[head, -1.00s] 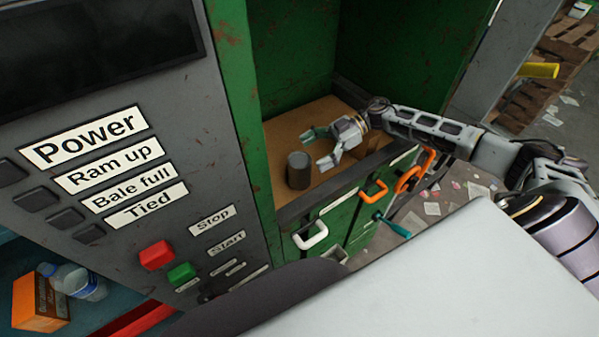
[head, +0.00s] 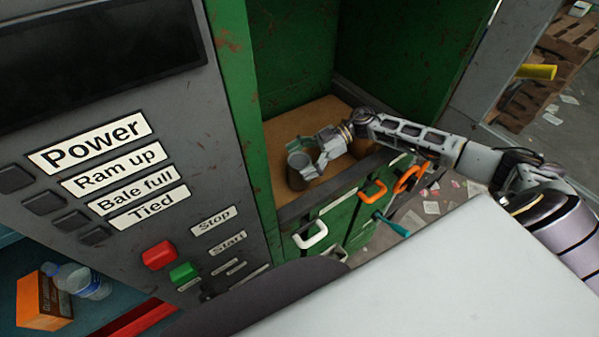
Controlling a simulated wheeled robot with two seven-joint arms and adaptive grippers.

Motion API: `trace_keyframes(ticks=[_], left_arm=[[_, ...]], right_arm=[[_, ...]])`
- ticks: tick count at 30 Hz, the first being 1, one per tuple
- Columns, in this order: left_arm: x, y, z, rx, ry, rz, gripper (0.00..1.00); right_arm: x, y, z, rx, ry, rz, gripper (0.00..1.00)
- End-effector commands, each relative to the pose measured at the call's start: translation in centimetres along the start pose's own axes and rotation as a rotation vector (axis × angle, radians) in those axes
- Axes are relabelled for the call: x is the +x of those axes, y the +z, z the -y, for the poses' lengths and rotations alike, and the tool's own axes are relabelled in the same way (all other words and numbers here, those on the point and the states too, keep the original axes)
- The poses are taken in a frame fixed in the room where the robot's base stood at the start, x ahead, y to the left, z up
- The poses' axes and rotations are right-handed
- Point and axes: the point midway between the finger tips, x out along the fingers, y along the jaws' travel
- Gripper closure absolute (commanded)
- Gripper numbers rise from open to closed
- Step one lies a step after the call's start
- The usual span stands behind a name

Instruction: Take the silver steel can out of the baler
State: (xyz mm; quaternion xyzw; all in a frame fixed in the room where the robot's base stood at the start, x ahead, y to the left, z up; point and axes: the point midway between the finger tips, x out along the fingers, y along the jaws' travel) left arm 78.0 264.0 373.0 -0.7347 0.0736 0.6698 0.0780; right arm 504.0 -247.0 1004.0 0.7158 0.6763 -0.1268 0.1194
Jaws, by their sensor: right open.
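The silver steel can (head: 295,180) stands upright on the brown cardboard floor (head: 290,125) of the green baler (head: 385,60). It looks dark grey in the shade. My right gripper (head: 304,161) is open and at the can, with its fingers around or just over the can's upper part. The fingers hide part of the can, and I cannot tell whether they touch it. My right arm reaches in from the right over the baler's front edge. My left gripper is not in view.
The baler's green door has a white handle (head: 311,236), orange handles (head: 374,190) and a teal lever (head: 391,224). A grey control panel (head: 120,200) stands at left. An orange box (head: 43,302) and a plastic bottle (head: 85,281) lie lower left. A pallet (head: 550,70) is upper right.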

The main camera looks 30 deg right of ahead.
Motion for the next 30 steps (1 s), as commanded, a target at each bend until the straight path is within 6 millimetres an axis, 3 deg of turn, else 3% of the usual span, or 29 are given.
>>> trace_keyframes(ticks=[12,23,30], left_arm=[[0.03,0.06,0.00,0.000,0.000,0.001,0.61],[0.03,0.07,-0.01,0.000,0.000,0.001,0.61],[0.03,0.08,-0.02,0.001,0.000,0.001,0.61]], right_arm=[[-0.01,0.03,0.00,0.000,0.000,0.001,0.12],[-0.02,0.04,0.00,0.000,0.000,0.001,0.59],[-0.03,0.02,0.00,0.000,0.000,0.001,0.60]])
